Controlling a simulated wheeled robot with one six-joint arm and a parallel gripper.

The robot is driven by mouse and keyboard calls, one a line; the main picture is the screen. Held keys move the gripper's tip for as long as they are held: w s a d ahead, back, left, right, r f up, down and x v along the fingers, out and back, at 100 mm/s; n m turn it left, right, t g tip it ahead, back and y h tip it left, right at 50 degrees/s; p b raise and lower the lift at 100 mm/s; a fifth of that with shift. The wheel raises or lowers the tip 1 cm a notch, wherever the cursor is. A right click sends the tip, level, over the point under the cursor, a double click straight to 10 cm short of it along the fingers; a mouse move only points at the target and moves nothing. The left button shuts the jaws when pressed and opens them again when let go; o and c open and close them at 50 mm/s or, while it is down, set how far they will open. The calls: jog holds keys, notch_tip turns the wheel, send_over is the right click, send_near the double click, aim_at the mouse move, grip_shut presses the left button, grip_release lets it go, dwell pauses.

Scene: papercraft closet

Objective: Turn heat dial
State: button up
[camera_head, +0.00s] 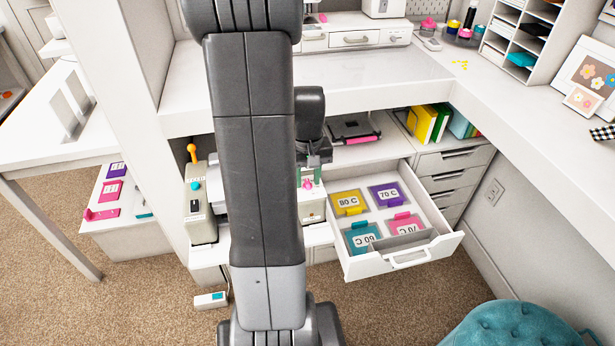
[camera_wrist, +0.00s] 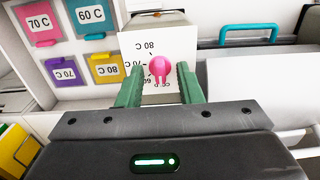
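The pink heat dial (camera_wrist: 159,68) sits on the white face of a small box (camera_wrist: 185,42). The face shows an upside-down "80 C" and other marks partly hidden by the dial. My gripper (camera_wrist: 158,76) is open, with one green finger on each side of the dial and a visible gap to both. I cannot tell how far the fingertips are from the face. In the head view the dial (camera_head: 308,184) shows small beside my arm, which hides much of the box.
An open white drawer (camera_head: 406,256) right of the box holds yellow, purple, teal and pink temperature cards. A teal tufted stool (camera_head: 522,325) is at lower right. The carpet in front is mostly clear.

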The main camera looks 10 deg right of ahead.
grip_shut()
dwell(0.3)
jog(key=m, duration=0.4)
jog(key=shift+m+p, duration=0.35)
jog(key=shift+m, duration=0.05)
jog(key=m, duration=0.4)
jog(key=shift+m, duration=0.4)
grip_release()
